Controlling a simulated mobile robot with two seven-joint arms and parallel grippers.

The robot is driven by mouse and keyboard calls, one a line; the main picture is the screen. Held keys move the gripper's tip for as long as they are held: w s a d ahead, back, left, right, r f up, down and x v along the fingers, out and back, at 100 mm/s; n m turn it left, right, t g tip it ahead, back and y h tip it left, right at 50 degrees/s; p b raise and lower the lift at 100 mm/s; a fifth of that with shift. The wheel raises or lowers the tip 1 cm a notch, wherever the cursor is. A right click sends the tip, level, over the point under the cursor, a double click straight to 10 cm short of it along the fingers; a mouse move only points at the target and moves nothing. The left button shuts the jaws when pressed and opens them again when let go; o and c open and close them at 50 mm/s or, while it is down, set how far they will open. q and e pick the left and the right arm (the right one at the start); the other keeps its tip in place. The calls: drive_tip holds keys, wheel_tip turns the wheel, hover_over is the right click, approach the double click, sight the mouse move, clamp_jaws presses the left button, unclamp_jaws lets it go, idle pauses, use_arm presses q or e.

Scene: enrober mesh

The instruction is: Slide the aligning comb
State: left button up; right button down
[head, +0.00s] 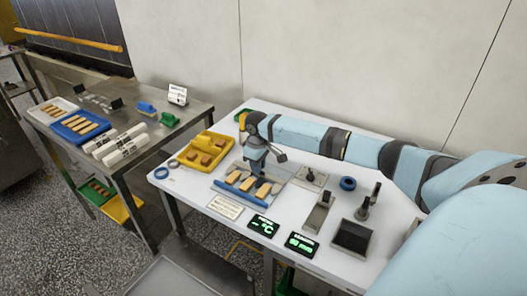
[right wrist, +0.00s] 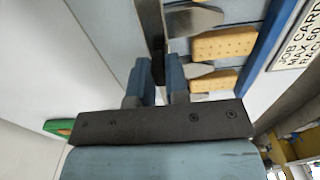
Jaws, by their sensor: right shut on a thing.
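My right gripper (head: 256,166) reaches down over the far left of a grey mesh station on the white table. In the right wrist view its blue fingers (right wrist: 158,80) are closed on a dark upright part, which I take to be the aligning comb's grip (right wrist: 157,45). Grey comb teeth (right wrist: 193,19) point between tan biscuits (right wrist: 222,45). In the head view several biscuits (head: 263,190) lie in a row on the mesh, with a blue bar (head: 240,197) along the front. The arm hides much of the comb there. My left gripper is out of view.
A yellow tray of brown pieces (head: 207,148) stands left of the mesh. A job card (head: 225,207) and two green-lit displays (head: 263,225) lie in front.

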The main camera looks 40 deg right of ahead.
sight(252, 178)
drive_tip(key=a, duration=0.1)
drive_tip(key=p, duration=0.1)
drive_tip(key=a, duration=0.1)
drive_tip(key=shift+s+a+r+p, duration=0.25)
drive_tip(key=shift+s+a+p, duration=0.05)
drive_tip(key=shift+s+a, duration=0.1)
drive_tip(key=shift+a+f, duration=0.1)
drive_tip(key=shift+a, duration=0.1)
drive_tip(key=shift+s+a+f, duration=0.1)
drive_tip(key=shift+f, duration=0.15)
drive_tip(key=c, duration=1.4)
unclamp_jaws()
drive_tip(key=shift+o, duration=1.4)
drive_tip(key=shift+a+r, duration=0.1)
drive_tip(key=shift+a, duration=0.05)
